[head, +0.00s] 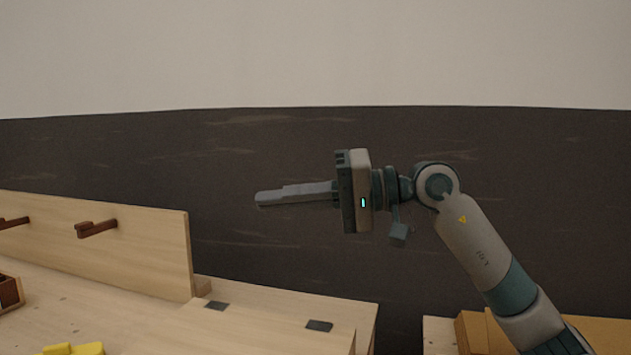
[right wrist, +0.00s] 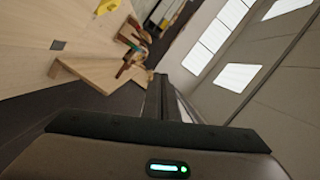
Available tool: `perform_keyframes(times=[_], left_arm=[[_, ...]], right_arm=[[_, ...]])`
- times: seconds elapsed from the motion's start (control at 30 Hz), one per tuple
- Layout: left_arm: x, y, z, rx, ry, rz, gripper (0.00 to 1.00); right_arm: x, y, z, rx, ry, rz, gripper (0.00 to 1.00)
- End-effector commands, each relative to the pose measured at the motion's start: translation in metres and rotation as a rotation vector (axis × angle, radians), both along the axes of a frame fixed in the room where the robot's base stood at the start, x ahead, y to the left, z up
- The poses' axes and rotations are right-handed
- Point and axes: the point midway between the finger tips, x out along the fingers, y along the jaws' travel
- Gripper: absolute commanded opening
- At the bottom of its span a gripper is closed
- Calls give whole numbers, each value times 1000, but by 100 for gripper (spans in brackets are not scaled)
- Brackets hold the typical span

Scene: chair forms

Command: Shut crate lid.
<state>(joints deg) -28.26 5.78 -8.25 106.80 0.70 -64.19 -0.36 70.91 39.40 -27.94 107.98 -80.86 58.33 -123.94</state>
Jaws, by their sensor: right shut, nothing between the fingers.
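My right gripper (head: 262,198) is shut and empty, held in the air and pointing left in the head view. Its closed fingers also show in the right wrist view (right wrist: 160,98). It is apart from every surface in the head view. A brown box-like thing (head: 600,332) shows at the bottom right of the head view, partly behind my right arm and cut off by the frame edge. I cannot tell whether it is the crate, and no lid can be made out for certain. My left gripper is not in view.
A pale wooden bench (head: 270,300) with dark flat patches stands at lower left. An upright wooden panel (head: 150,250) with brown pegs (head: 97,228) rises from it. A yellow object (head: 75,349) lies at the bottom edge. Air around the gripper is clear.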

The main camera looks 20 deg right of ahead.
Motion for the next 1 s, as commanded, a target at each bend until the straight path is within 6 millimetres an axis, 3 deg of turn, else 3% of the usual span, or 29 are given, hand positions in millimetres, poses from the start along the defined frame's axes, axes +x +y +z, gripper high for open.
perform_keyframes(times=[0.23,0.7,0.87,1.0], left_arm=[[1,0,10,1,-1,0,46],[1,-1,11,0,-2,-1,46],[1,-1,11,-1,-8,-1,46],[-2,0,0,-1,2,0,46]], right_arm=[[-2,2,-2,-9,-14,0,0],[-3,2,0,-8,-14,0,0],[-6,0,7,-9,-16,0,0],[-12,-2,21,-9,-17,-1,0]])
